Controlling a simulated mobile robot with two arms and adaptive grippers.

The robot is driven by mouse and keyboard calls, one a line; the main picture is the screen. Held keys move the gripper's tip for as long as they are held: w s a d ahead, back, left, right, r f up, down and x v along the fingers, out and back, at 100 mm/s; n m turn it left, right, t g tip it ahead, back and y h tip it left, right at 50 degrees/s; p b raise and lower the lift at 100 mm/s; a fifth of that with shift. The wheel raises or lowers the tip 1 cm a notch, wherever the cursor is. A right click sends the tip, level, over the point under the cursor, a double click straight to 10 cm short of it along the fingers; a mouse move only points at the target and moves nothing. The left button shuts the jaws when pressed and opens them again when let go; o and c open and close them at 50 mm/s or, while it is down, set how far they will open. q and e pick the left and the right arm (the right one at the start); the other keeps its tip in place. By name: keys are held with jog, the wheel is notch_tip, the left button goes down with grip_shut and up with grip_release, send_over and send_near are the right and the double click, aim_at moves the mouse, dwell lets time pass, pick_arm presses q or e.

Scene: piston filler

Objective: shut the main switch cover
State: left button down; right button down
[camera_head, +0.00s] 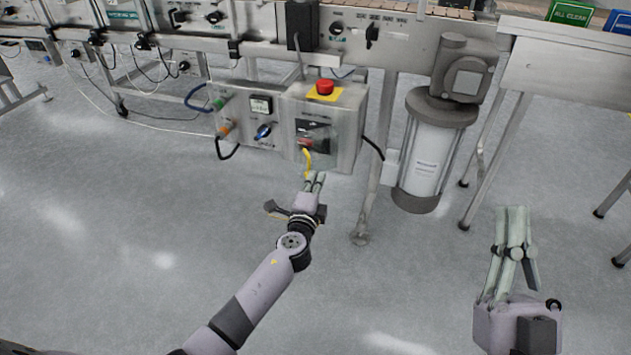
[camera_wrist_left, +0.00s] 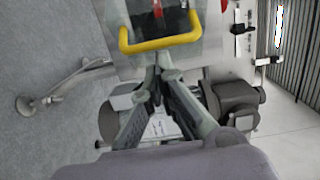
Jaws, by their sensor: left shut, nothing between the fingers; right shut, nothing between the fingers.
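The main switch cover (camera_head: 314,136) is a clear panel with a yellow handle (camera_head: 307,160) on the front of the grey control box. A dark switch plate with a red part shows behind it. How far the cover stands from the box I cannot tell. In the left wrist view the yellow handle (camera_wrist_left: 160,43) is a wide bar at the top, beyond my fingertips. My left gripper (camera_head: 316,179) is shut and empty, just below and in front of the handle. Whether it touches the handle is unclear. My right gripper (camera_head: 514,212) is shut and empty, over the floor at the right.
A red emergency button (camera_head: 325,87) on a yellow plate sits on top of the control box (camera_head: 349,132). A side panel with a blue knob (camera_head: 263,131) is to its left. A metal leg (camera_head: 369,205) and a grey cylinder (camera_head: 426,158) stand right. The front floor is clear.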

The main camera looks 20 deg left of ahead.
pick_arm(q)
jog(key=shift+a, duration=0.1)
dwell(0.3)
jog(key=shift+a+m+h, duration=0.4)
jog(key=shift+a+h, duration=0.1)
jog(key=shift+h, duration=0.1)
pick_arm(e)
jog(key=shift+s, duration=0.1)
pick_arm(q)
jog(key=shift+a, duration=0.1)
pick_arm(e)
jog(key=shift+r, duration=0.1)
pick_arm(q)
jog(key=shift+a+h, duration=0.1)
jog(key=shift+h, duration=0.2)
pick_arm(e)
jog(key=shift+s, duration=0.1)
